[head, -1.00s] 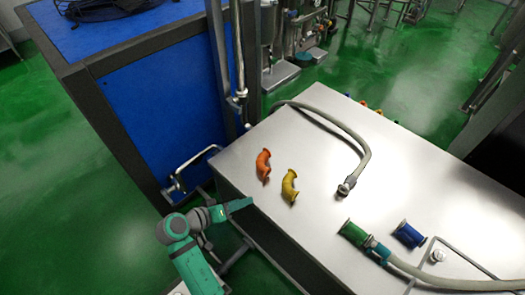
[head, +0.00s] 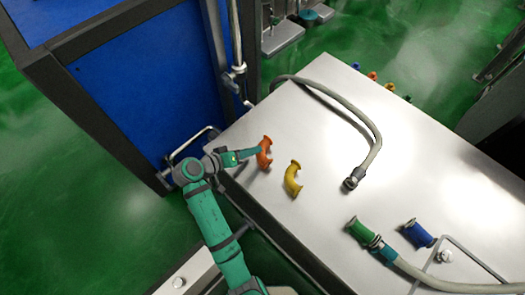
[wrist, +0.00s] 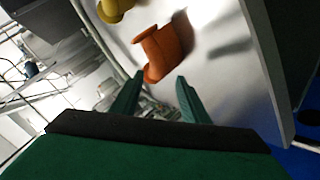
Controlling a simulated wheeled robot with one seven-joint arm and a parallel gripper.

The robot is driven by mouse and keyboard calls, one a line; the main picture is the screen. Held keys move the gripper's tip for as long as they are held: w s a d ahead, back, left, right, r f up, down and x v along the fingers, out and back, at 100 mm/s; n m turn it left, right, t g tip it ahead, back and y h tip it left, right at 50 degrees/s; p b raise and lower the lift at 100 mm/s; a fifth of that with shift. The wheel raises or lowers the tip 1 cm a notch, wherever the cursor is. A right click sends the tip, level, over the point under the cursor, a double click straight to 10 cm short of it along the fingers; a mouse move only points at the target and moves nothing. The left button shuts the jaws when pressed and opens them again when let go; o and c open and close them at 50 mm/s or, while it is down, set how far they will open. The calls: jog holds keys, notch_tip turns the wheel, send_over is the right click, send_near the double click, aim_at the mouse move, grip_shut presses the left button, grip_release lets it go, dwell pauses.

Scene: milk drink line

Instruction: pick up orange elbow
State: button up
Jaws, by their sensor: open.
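The orange elbow (head: 264,154) is a short curved pipe piece with flanged ends, lying near the left edge of the steel table. My gripper (head: 259,151) is at its left side in the head view. In the wrist view my gripper (wrist: 158,88) is open, with its two green fingers pointing toward the orange elbow (wrist: 163,52). The elbow's lower flange is near the gap between the fingertips. I cannot tell whether a finger touches it.
A yellow elbow (head: 293,178) lies close to the right of the orange one. A hose (head: 350,125) curves over the steel table (head: 310,110). Green (head: 359,231) and blue (head: 418,234) fittings lie toward the front right. A blue-panelled cabinet (head: 145,90) stands at the left.

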aim_at(264, 153)
jog(key=shift+x, duration=2.65)
jog(key=shift+w+d+r, duration=0.1)
jog(key=shift+w, duration=0.05)
jog(key=c, duration=1)
